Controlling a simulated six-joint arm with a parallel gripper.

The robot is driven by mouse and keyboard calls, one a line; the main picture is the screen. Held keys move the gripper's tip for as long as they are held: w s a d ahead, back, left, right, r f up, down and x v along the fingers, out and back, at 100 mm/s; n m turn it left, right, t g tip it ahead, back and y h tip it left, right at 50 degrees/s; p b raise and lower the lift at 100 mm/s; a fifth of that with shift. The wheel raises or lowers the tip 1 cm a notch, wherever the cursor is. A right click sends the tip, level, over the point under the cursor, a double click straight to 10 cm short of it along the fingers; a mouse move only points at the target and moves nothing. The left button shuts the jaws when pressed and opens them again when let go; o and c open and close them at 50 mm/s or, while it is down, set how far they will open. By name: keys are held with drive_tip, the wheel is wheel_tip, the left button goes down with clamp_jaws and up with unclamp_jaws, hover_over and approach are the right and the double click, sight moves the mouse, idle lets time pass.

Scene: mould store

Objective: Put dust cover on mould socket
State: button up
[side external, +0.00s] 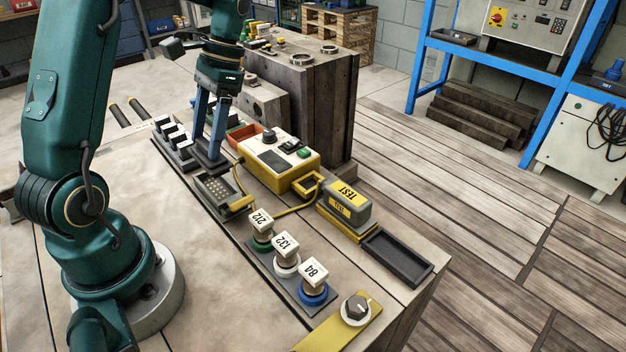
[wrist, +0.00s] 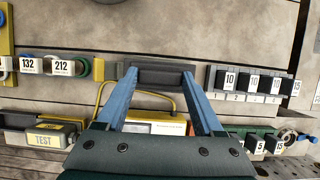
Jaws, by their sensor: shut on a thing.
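My gripper (side external: 209,155) has two blue fingers and points down over the bench. It is shut on the dust cover (side external: 213,166), a dark, flat rectangular piece, low above or at the bench surface; whether it touches is unclear. In the wrist view, the dust cover (wrist: 160,77) spans between the fingertips of my gripper (wrist: 161,86). The mould socket (side external: 214,188), a grey block with rows of pale contacts and a yellow lever (side external: 240,204), lies just in front of the cover in the side view. Its contacts are uncovered there. In the wrist view the socket is mostly hidden.
A yellow tester box (side external: 279,163) with a yellow cable stands close behind the socket. Nearby are a TEST block (side external: 347,204), an empty black tray (side external: 397,258), numbered couplings (side external: 286,259), a row of black tagged blocks (side external: 176,139) and an orange bin (side external: 247,133). The bench left of the socket is clear.

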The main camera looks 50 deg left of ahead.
drive_tip(key=shift+f, duration=2.15)
drive_tip(key=shift+f, duration=0.85)
idle(0.3)
drive_tip(key=o, duration=1.4)
drive_tip(key=shift+r, duration=0.1)
drive_tip(key=shift+r, duration=3.7)
